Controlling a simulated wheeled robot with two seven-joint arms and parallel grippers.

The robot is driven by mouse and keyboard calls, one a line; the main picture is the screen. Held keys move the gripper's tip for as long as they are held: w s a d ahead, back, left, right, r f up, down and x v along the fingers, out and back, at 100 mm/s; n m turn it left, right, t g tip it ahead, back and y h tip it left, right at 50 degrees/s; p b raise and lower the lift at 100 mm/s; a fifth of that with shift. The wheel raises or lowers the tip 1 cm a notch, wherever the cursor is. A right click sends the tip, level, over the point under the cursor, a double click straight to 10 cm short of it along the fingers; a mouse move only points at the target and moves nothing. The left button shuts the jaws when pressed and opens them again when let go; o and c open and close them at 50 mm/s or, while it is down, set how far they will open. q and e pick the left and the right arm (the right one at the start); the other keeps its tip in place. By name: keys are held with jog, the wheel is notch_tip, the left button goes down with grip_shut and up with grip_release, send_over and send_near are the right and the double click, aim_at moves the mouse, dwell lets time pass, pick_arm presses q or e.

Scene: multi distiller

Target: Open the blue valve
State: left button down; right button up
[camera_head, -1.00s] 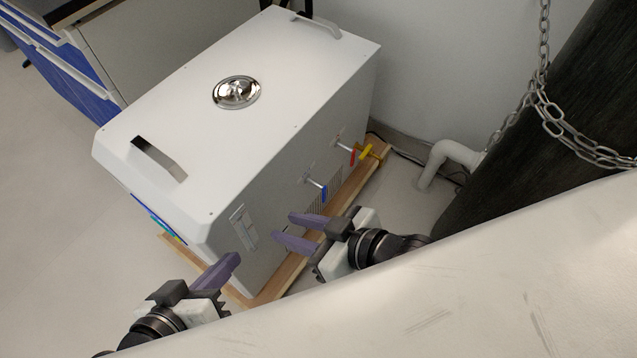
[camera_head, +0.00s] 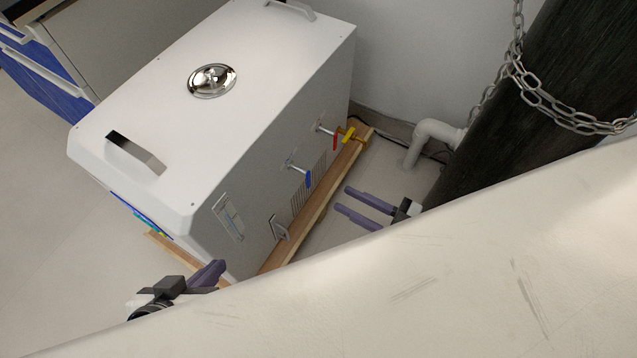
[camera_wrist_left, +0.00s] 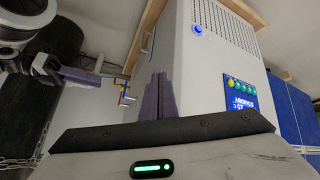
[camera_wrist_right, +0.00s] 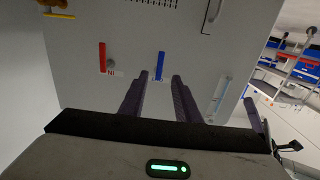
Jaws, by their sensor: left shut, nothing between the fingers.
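The blue valve (camera_head: 308,178) is a small blue lever on a pipe on the side of the white distiller (camera_head: 270,110). In the right wrist view the blue lever (camera_wrist_right: 159,66) stands just above and between my fingertips. My right gripper (camera_head: 345,198) is open and empty, apart from the valve, to its right and lower in the head view. My left gripper (camera_head: 216,266) is shut and empty near the distiller's front lower corner. In the left wrist view its fingers (camera_wrist_left: 157,82) are together.
A red valve (camera_head: 335,141) and a yellow valve (camera_head: 348,134) are beyond the blue one. A wooden frame (camera_head: 322,208) runs under the distiller. A white pipe (camera_head: 425,140) and a dark column with a chain (camera_head: 560,118) stand at right. A handle (camera_head: 279,227) sits low on the side.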

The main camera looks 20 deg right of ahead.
aim_at(310, 182)
jog(key=b+x, duration=0.1)
jog(key=x, duration=0.8)
jog(key=shift+w+a+b, duration=0.3)
jog(key=shift+b, duration=0.1)
grip_shut()
